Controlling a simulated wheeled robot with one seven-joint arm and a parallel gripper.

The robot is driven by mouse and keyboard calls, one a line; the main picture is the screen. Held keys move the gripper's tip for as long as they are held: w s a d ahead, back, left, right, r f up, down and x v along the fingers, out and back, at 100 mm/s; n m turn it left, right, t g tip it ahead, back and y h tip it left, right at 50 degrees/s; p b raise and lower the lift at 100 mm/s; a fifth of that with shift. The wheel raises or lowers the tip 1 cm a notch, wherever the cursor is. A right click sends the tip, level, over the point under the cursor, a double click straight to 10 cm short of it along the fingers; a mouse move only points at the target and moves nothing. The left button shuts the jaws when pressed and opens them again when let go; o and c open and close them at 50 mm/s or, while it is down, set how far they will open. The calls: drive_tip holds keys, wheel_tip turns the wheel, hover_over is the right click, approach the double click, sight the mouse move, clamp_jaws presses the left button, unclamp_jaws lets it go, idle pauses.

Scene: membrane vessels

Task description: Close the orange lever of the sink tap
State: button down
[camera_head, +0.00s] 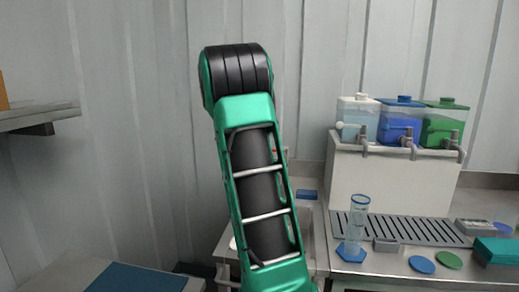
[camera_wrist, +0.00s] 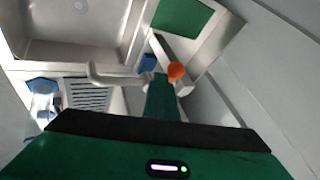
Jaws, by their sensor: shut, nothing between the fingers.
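The orange lever (camera_wrist: 176,71) of the sink tap shows in the wrist view as a small orange end, right of centre. The tap's metal spout (camera_wrist: 106,76) reaches left toward the steel sink basin (camera_wrist: 75,38). My gripper (camera_wrist: 161,82) is shut and empty, its green fingers just below and left of the lever in the picture. I cannot tell whether they touch it. In the head view my arm covers the tap and most of the sink.
Three containers, clear (camera_head: 358,118), blue (camera_head: 400,125) and green (camera_head: 444,125), stand on a white stand. A clear cylinder (camera_head: 355,225) with a blue base stands before it. A wall (camera_wrist: 240,100) lies close on the right in the wrist view.

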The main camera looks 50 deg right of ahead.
drive_tip(key=shift+w+r, duration=0.1)
drive_tip(key=shift+w, duration=0.1)
drive_tip(key=a+r, duration=0.7)
drive_tip(key=a, duration=0.2)
drive_tip(key=shift+s+a+r, duration=0.25)
drive_tip(key=shift+s+r, duration=0.1)
drive_tip(key=shift+r, duration=0.05)
